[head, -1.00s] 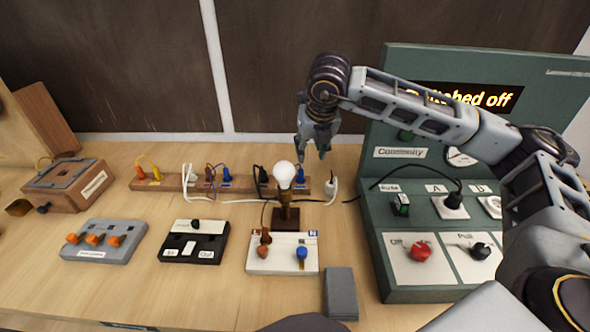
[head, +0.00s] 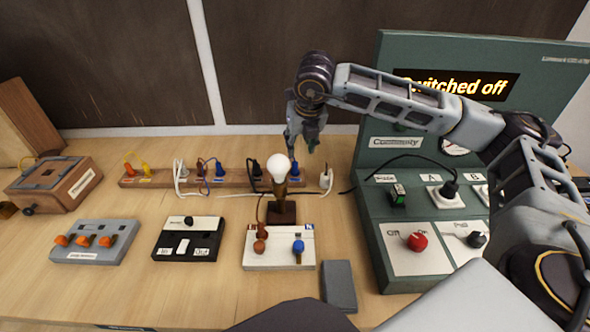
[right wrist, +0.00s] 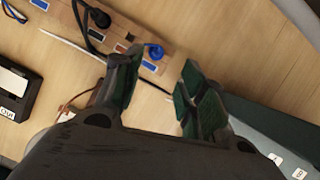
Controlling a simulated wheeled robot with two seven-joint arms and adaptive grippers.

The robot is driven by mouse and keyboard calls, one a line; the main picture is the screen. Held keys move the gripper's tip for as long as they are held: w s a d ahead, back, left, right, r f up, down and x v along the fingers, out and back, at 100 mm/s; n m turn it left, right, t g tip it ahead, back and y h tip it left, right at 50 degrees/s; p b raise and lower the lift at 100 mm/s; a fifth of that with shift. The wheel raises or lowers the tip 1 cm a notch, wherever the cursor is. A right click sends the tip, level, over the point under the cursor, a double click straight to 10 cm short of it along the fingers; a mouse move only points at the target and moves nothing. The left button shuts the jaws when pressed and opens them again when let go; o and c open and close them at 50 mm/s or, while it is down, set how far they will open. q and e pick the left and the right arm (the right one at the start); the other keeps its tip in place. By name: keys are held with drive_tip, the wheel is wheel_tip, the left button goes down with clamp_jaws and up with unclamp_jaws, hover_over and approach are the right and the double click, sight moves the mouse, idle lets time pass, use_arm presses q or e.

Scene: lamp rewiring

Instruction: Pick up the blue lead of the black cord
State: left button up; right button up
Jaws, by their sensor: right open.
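The blue lead (head: 297,170) stands in the wooden rack behind the lamp, partly hidden by the bulb in the head view. In the right wrist view the blue lead (right wrist: 155,52) shows as a small blue curl at the rack. The black cord's plug (head: 255,168) stands to its left, and it also shows in the right wrist view (right wrist: 99,17). My right gripper (head: 301,147) is open and empty, pointing down above the blue lead. In the right wrist view its fingers (right wrist: 161,68) are spread, with the blue lead just beyond the gap. My left gripper is not in view.
The lamp (head: 280,185) stands close in front of the rack (head: 145,183). Another blue lead (head: 219,169) stands further left. The green test panel (head: 365,260) rises on the right. A grey block (head: 338,285) lies in front.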

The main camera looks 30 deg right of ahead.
sight(295, 162)
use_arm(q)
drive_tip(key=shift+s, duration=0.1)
use_arm(e)
drive_tip(key=shift+x, duration=3.05)
drive_tip(key=shift+f, duration=0.1)
drive_tip(key=shift+w+f, duration=0.2)
drive_tip(key=shift+f, duration=0.3)
drive_tip(key=shift+p+x, duration=0.35)
drive_tip(key=shift+x, duration=1.55)
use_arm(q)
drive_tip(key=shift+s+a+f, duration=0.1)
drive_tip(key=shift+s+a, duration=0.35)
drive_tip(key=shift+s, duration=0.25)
use_arm(e)
drive_tip(key=shift+a, duration=0.1)
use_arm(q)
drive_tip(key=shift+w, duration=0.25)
use_arm(e)
drive_tip(key=c, duration=0.5)
clamp_jaws()
